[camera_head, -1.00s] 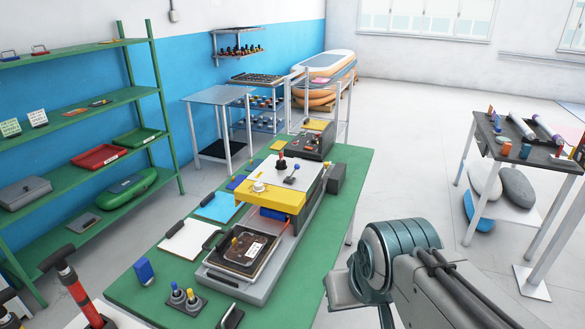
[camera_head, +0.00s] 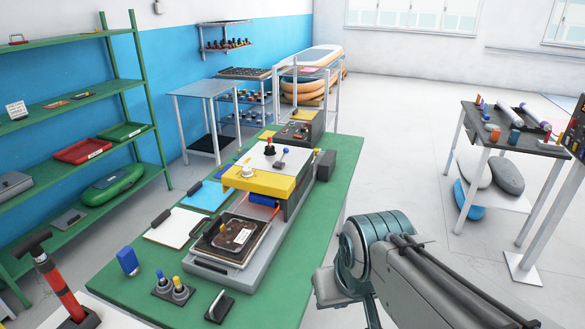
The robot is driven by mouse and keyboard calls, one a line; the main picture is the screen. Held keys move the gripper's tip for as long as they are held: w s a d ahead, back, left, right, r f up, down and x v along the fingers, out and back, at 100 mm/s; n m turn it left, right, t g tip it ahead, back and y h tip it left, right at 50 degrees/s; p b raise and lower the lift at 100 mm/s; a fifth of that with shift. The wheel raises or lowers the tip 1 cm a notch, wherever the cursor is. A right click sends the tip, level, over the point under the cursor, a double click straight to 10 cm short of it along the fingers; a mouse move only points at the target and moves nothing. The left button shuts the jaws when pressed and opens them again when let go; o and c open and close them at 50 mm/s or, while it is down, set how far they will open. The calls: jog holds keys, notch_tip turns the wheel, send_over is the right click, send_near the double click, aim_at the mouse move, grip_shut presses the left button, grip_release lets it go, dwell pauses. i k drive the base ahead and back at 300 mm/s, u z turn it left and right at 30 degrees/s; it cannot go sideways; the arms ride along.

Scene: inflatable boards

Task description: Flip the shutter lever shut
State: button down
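A machine with a white top and a yellow front (camera_head: 258,185) stands on the green table (camera_head: 335,178), left of my arm. A small lever with a blue knob (camera_head: 285,151) stands up from its white top. A red-and-black knob (camera_head: 269,146) is beside it. I cannot tell for sure which of these is the shutter lever. A dark plate with a white label (camera_head: 225,233) lies on the machine's grey base in front. My arm reaches in from the lower right, apart from the machine. My gripper does not show.
A grey control box (camera_head: 302,130) stands behind the machine. Clipboards (camera_head: 178,228), a blue block (camera_head: 128,261) and a knob stand (camera_head: 173,288) lie on the table's left and front. A red pump (camera_head: 60,283) stands at lower left. Floor right of the table is clear up to a dark-topped table (camera_head: 520,138).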

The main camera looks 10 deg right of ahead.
aim_at(286, 151)
jog(key=k, duration=0.6)
jog(key=z, duration=0.85)
jog(key=i, duration=0.75)
jog(key=z, duration=0.65)
jog(key=i, duration=0.8)
jog(key=u, duration=1)
jog(key=i, duration=0.65)
jog(key=u, duration=0.75)
